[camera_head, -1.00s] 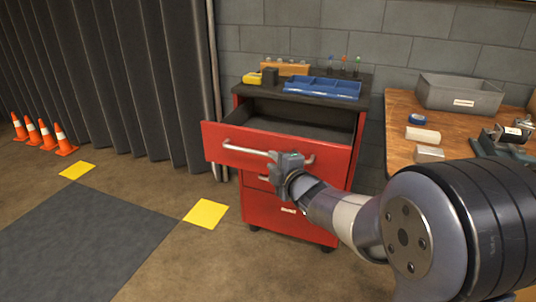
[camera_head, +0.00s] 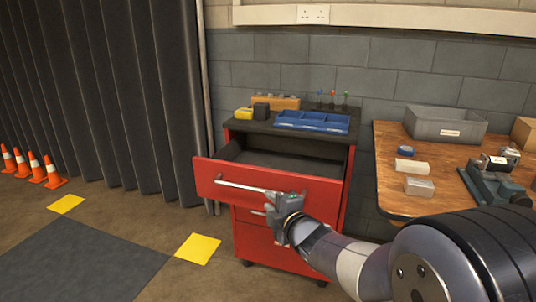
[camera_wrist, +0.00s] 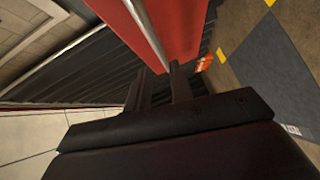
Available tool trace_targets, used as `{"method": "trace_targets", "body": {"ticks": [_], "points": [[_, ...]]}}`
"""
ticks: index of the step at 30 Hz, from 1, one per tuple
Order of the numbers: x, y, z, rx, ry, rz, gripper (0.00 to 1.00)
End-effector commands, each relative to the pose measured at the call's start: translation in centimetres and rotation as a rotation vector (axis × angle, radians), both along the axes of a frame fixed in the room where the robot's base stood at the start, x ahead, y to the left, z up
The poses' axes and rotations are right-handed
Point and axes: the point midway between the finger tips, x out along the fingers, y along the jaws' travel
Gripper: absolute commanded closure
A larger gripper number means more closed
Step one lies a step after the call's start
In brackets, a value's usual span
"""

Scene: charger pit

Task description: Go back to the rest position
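My gripper (camera_head: 281,207) is in front of the open top drawer (camera_head: 262,182) of a red tool cabinet, at the right part of the silver drawer handle (camera_head: 242,187). In the wrist view its two dark fingers (camera_wrist: 159,85) stand apart with a visible gap. The handle bar (camera_wrist: 150,35) runs down to the fingertips, beside the red drawer front (camera_wrist: 182,30). I cannot tell whether the fingers touch the bar. The drawer is pulled out and its visible interior looks empty.
A blue tray (camera_head: 312,121) and a yellow item (camera_head: 243,113) are on the cabinet top. A wooden bench (camera_head: 395,195) at right carries a grey bin (camera_head: 445,124) and a vise (camera_head: 495,185). Orange cones (camera_head: 54,172) line the dark curtain.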

Motion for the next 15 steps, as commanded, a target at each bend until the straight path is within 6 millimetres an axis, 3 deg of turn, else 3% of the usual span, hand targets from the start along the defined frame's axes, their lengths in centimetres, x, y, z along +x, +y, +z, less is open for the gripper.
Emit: {"method": "trace_targets", "body": {"ticks": [9,15], "points": [[4.9,2.4,-1.0,0.0,0.0,0.001,0.78],[7.2,3.5,-1.2,0.001,-0.001,0.001,0.78]]}}
